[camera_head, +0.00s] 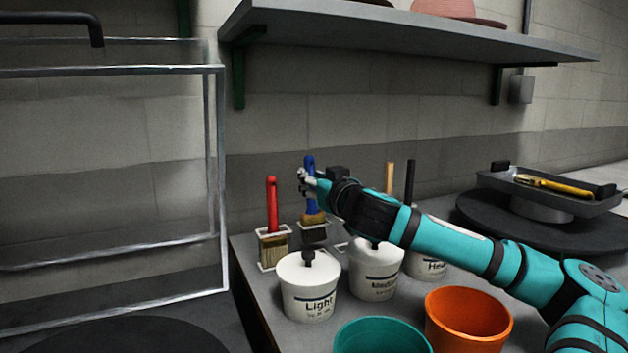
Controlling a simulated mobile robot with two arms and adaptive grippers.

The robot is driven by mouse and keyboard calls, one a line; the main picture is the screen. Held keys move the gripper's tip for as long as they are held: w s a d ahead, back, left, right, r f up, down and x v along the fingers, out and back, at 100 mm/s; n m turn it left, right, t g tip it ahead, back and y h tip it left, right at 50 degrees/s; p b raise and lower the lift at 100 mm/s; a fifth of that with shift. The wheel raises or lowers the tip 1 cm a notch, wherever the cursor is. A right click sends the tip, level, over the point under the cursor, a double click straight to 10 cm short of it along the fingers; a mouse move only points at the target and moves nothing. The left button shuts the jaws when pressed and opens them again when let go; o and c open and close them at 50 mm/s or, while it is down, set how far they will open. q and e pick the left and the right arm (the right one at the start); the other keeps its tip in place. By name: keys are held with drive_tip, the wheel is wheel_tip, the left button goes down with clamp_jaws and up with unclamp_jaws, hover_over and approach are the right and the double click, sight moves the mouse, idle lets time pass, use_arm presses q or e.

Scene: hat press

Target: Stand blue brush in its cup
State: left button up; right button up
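The blue brush (310,163) stands about upright behind the white pots, its blue handle up and its brown bristles down. My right gripper (305,179) reaches in from the right and appears closed around the handle. Beneath the bristles is a small pale-rimmed holder (326,226), mostly dark and partly hidden. I cannot tell whether the bristle end is inside it or just above it. A red brush (272,205) stands to the left in a similar white-rimmed holder (261,262). My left gripper is not in view.
White lidded pots, one labelled Light (309,288), stand in front of the brushes. A teal bucket (382,338) and an orange bucket (468,322) are nearer. A metal frame (218,180) stands left; a grey shelf (400,38) hangs above. A tray (545,192) sits right.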

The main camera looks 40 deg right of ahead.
drive_tip(key=o, duration=0.5)
drive_tip(key=v, duration=1.2)
idle(0.5)
